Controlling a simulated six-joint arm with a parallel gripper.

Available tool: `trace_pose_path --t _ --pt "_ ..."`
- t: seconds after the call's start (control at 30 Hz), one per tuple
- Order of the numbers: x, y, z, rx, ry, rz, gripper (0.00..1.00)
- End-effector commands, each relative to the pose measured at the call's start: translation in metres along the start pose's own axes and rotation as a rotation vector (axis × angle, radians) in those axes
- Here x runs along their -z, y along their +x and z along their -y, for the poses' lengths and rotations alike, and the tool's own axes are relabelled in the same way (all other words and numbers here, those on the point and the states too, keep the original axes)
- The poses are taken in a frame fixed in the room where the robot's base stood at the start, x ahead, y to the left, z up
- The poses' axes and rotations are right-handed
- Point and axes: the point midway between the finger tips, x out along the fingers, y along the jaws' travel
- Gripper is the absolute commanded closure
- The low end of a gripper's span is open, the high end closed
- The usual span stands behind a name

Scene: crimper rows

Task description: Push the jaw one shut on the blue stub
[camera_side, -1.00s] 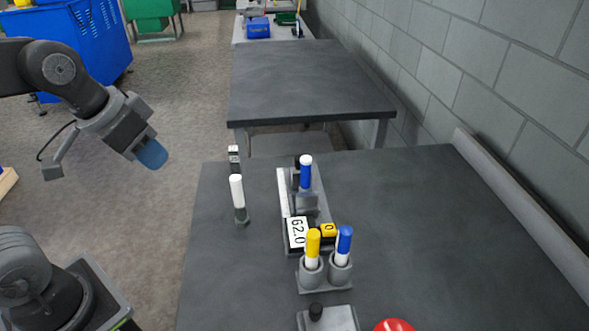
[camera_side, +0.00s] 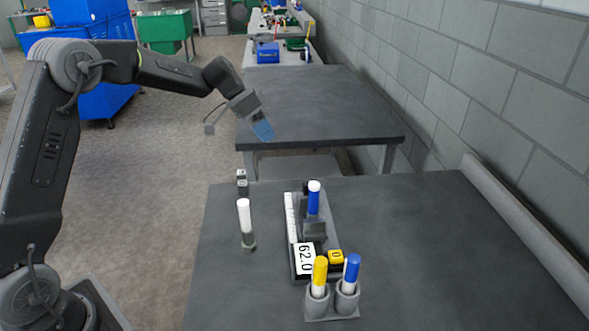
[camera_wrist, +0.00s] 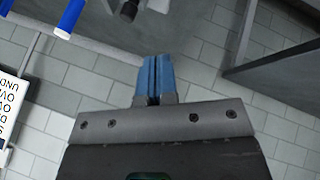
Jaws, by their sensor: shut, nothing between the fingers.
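The blue stub (camera_side: 313,205) with a white cap stands upright in the narrow fixture (camera_side: 325,190) in the middle of the near table. A grey block (camera_side: 314,231) sits at its foot, and a dark piece stands close behind its left side. I cannot tell which part is jaw one, nor whether anything touches the stub. My gripper (camera_side: 263,130) is shut and empty, high in the air behind and left of the stub. Its blue fingers (camera_wrist: 152,80) lie together in the wrist view. A blue rod with a white end (camera_wrist: 70,17) shows at upper left there.
Yellow (camera_side: 320,272) and blue (camera_side: 351,271) white-bodied sticks stand in cups in front of the fixture. A white "62.0" label (camera_side: 305,258) and yellow tag (camera_side: 336,256) are at its near end. A white-topped post (camera_side: 244,220) stands left. The table's right side is clear.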

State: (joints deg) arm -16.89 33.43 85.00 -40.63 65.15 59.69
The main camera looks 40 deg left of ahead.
Motion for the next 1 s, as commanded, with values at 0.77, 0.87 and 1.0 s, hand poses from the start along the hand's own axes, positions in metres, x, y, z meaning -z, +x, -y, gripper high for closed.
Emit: trace_pose_path --t 0.77,0.87,1.0 --pt "0.000 0.113 -0.020 -0.002 0.003 0.000 1.00" --pt "0.000 0.117 -0.028 -0.003 0.002 0.000 1.00" --pt "0.000 0.120 -0.033 -0.002 0.000 -0.002 1.00"
